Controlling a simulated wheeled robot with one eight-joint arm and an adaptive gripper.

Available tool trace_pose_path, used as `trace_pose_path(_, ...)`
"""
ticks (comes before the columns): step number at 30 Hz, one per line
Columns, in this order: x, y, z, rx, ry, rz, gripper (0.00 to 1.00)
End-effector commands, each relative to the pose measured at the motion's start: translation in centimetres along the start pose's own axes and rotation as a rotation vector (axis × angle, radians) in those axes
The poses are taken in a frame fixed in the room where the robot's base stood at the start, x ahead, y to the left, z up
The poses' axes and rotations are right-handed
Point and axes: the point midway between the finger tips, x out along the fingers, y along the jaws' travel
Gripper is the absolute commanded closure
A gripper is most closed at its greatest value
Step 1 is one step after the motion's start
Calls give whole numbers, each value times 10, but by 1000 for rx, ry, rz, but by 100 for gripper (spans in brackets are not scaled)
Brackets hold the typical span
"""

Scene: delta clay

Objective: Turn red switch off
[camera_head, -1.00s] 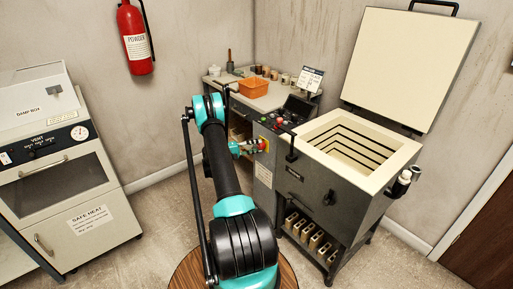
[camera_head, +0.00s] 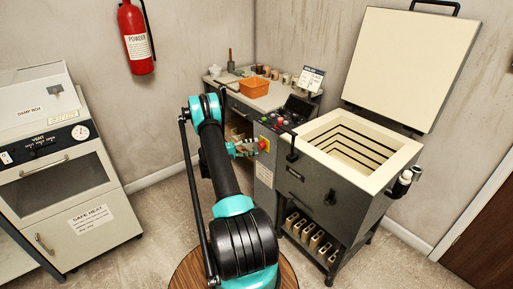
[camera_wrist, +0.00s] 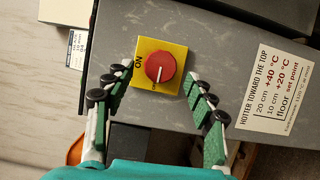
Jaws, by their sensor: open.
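The red switch (camera_wrist: 160,67) is a round knob on a yellow plate (camera_wrist: 178,49) on the grey side panel of the kiln. A white line on the knob points down in the wrist view, towards a small label too small to read surely; "ON" stands at the plate's left. In the head view the switch (camera_head: 263,143) is just right of my gripper (camera_head: 247,148). My gripper (camera_wrist: 160,82) is open and empty, with one finger to each side of the knob in the wrist view. I see no contact with it.
The kiln (camera_head: 330,195) stands with its lid up and its control panel (camera_head: 278,122) above the switch. A worktable with an orange bin (camera_head: 254,88) stands behind. A damp box cabinet (camera_head: 65,170) is at left. Floor (camera_head: 150,225) between is clear.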

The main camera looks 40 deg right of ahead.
Motion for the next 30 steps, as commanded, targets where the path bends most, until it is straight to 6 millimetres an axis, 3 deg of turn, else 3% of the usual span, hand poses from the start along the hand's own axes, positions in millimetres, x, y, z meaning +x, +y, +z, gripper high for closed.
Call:
trace_pose_path(6, -47, 0, -1, 0, 4, 0, 44)
trace_pose_path(13, -85, 0, -1, 0, 3, 0, 44)
trace_pose_path(19, -98, 0, 0, 0, 2, 0, 44)
trace_pose_path(30, -99, 0, 0, 0, 1, 0, 44)
